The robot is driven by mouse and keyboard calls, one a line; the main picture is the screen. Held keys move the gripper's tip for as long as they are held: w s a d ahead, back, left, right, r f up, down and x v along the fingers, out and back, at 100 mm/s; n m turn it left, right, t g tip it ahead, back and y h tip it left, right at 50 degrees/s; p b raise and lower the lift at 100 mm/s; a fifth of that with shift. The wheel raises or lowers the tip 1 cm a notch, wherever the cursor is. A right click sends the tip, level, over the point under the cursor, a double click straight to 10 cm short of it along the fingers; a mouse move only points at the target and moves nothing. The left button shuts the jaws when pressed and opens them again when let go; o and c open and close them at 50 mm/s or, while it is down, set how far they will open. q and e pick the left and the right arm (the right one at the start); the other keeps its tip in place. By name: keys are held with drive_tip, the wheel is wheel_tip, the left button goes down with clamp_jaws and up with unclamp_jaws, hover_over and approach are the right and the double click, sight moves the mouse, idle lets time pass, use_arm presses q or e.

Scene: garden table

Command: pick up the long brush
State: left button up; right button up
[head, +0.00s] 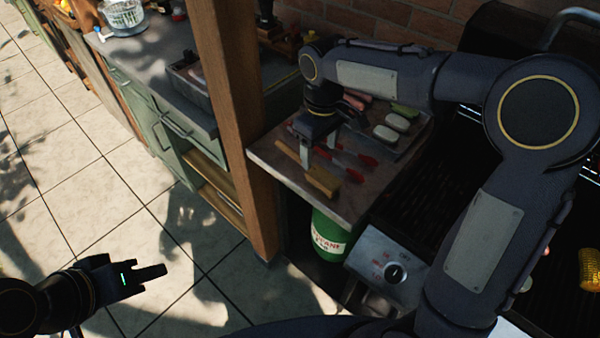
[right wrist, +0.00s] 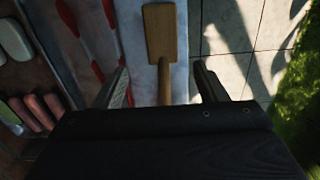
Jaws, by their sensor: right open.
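The long brush (head: 322,182) lies on the grey side table, with a flat wooden block at its near end and a thin wooden handle running back to the left. My right gripper (head: 306,156) is over the handle and points down. In the right wrist view the block of the brush (right wrist: 160,32) is ahead, and its handle runs back between the two spread fingers of my right gripper (right wrist: 163,82); neither finger visibly touches it. The handle's rear part is hidden by the gripper body. My left gripper (head: 138,275) is low at the left, over the floor, away from the brush; its finger gap is unclear.
Red-handled tools (head: 358,158) lie right beside the brush. A tray (head: 408,145) with food stands behind them. A wooden post (head: 232,110) rises left of the side table (head: 345,208), and the grill (head: 385,268) adjoins its right. A green bin (head: 328,236) is below.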

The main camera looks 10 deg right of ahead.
sight(318, 172)
wheel_tip(318, 172, down, 7)
drive_tip(key=shift+s+a+r, duration=0.1)
drive_tip(key=shift+s, duration=0.05)
drive_tip(key=c, duration=1.1)
drive_tip(key=shift+r, duration=0.1)
